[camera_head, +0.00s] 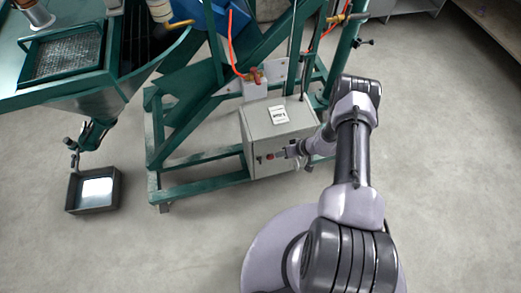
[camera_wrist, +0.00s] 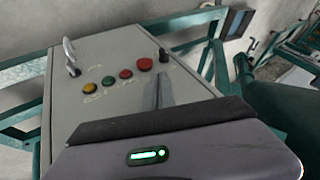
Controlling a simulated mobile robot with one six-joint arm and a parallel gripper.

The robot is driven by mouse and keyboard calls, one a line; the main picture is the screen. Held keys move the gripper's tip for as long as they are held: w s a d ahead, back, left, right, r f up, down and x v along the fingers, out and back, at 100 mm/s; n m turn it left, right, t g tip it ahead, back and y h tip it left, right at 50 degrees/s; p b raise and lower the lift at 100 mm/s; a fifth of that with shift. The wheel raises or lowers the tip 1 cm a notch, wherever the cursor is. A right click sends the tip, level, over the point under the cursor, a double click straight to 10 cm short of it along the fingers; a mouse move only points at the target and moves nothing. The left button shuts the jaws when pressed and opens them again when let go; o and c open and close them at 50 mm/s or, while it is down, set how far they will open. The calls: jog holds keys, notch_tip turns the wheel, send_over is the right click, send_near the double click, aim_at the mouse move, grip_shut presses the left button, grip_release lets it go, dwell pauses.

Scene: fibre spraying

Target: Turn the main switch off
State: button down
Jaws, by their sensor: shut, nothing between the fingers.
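A grey control box (camera_head: 262,122) is mounted low on the green frame, with a white label on its top face. Its front panel (camera_wrist: 112,52) fills the left middle of the wrist view. The panel carries a black knob (camera_wrist: 164,56), a large red button (camera_wrist: 145,64), smaller red, green and yellow buttons (camera_wrist: 91,87), and a metal loop on a dark base (camera_wrist: 69,50) at the far left. I cannot tell which of these is the main switch. My gripper (camera_head: 286,152) is shut and empty, close to the panel. Its fingers (camera_wrist: 164,80) point at the panel near the black knob; contact is unclear.
Green frame beams (camera_head: 205,184) surround the box on the left and below. A red hose (camera_head: 231,45) and valve hang above it. A dark tray (camera_head: 93,191) lies on the floor at left. The concrete floor (camera_head: 450,170) at right is clear.

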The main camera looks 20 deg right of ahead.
aim_at(260, 161)
jog(key=b+x, duration=0.5)
jog(key=x, duration=0.5)
jog(key=shift+s+f, duration=0.3)
jog(key=shift+f, duration=0.15)
